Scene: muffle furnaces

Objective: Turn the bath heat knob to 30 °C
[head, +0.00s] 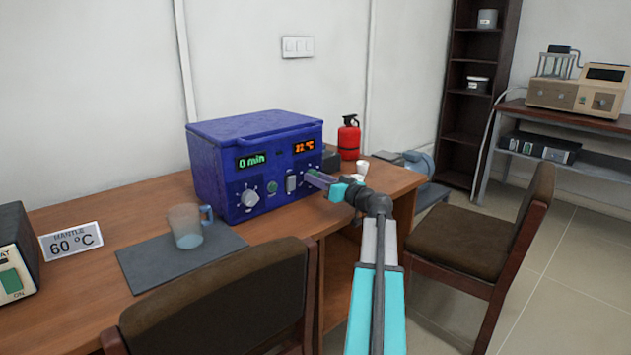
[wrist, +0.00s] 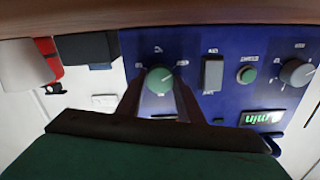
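The blue bath (head: 230,158) stands on the wooden desk, with a green "0 min" display at left and an orange temperature display (head: 304,146) at right, its digits too small to read surely. The heat knob (wrist: 159,80), green-faced with markings around it, is at the front's right side below that display. The wrist view shows the panel upside down. My gripper (wrist: 158,90) reaches the knob with one finger on each side. The fingers look open, with slim gaps; contact is unclear. In the head view my gripper (head: 318,180) hides most of the knob.
Beside the knob are a rocker switch (wrist: 212,73), a green button (wrist: 247,75) and a grey timer knob (wrist: 296,72). A red extinguisher (head: 349,138) stands behind right. Chairs (head: 225,310) front the desk.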

